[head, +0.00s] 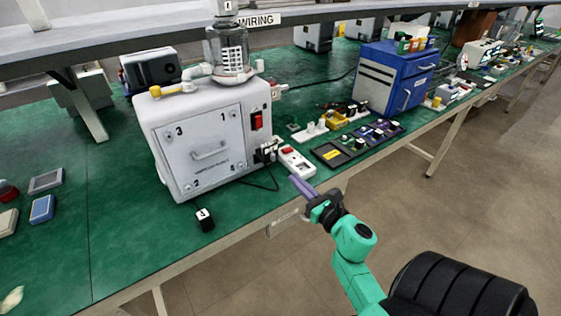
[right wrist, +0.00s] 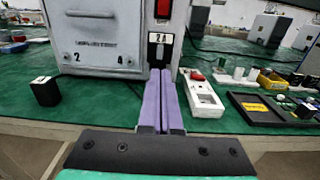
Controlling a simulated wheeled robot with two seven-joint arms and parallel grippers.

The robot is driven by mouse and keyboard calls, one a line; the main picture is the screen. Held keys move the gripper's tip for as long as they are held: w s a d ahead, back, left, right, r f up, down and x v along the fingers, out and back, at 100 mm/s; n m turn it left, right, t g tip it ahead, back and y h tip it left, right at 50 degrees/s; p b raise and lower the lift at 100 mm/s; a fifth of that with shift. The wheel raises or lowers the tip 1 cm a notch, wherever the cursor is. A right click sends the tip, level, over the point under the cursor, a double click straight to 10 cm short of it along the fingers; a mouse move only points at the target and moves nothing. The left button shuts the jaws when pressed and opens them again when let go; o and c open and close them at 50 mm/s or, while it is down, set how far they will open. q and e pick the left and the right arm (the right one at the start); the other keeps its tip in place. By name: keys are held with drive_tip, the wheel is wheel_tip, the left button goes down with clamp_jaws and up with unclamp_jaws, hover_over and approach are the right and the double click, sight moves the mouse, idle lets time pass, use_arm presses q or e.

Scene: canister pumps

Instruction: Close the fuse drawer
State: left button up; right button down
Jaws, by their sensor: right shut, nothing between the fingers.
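The white canister pump box (head: 205,140) stands on the green bench, and its front also shows in the right wrist view (right wrist: 105,40). On its right side, below the red switch (head: 257,121), is the black inlet with the fuse drawer (head: 266,151). In the right wrist view the fuse drawer area (right wrist: 160,48) has a pale label and lies just beyond my fingertips. I cannot tell how far the drawer sticks out. My right gripper (head: 294,180) is shut and empty, its purple fingers pointing at the inlet; it also shows in the right wrist view (right wrist: 161,74). My left gripper is not in view.
A white power strip with a red switch (head: 296,162) lies right of my fingers. A black cable runs from the inlet. A small black block (head: 204,220) stands near the bench edge. A dark parts tray (head: 357,145) and blue cabinet (head: 395,78) are farther right.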

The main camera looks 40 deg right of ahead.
sight(274, 159)
drive_tip(key=w+p, duration=0.2)
drive_tip(key=w, duration=0.6)
drive_tip(key=shift+w+d, duration=0.1)
drive_tip(key=shift+w, duration=0.1)
